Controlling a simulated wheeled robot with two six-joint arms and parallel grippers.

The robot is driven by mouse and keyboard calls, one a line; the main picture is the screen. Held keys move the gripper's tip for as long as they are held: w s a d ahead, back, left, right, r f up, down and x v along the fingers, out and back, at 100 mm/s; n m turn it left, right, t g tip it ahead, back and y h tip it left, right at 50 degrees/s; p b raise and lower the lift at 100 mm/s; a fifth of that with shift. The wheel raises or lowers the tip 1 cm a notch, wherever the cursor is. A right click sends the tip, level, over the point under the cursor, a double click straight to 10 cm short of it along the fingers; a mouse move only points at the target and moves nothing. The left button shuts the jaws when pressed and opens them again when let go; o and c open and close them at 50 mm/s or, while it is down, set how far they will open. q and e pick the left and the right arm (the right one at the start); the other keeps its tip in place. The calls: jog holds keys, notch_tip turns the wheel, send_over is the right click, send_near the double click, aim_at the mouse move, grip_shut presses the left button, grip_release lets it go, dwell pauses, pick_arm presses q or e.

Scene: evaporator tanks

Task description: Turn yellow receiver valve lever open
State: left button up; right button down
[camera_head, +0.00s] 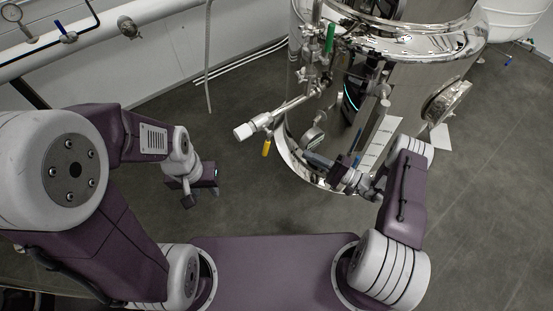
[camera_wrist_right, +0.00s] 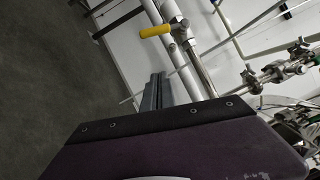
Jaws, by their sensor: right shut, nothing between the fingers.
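The yellow valve lever (camera_head: 266,148) hangs down below a thin steel pipe that sticks out left from the tank. In the right wrist view the yellow lever (camera_wrist_right: 155,31) lies sideways beside the pipe, beyond my fingertips. My right gripper (camera_head: 308,156) is in front of the tank's lower part, to the right of the lever and apart from it. Its fingers (camera_wrist_right: 156,90) are together and empty. My left gripper (camera_head: 200,198) hangs over the floor, left of and below the lever, with its fingers apart and nothing between them.
The polished steel tank (camera_head: 300,150) stands close behind my right gripper. Wall pipes with a blue handle (camera_head: 66,36) run at upper left. The floor left of the lever is clear.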

aim_at(267, 144)
jog(key=w+a+r+b, duration=0.2)
jog(key=a+b, duration=0.1)
jog(key=a, duration=0.8)
jog(key=shift+a+r, duration=0.15)
jog(key=shift+a, duration=0.05)
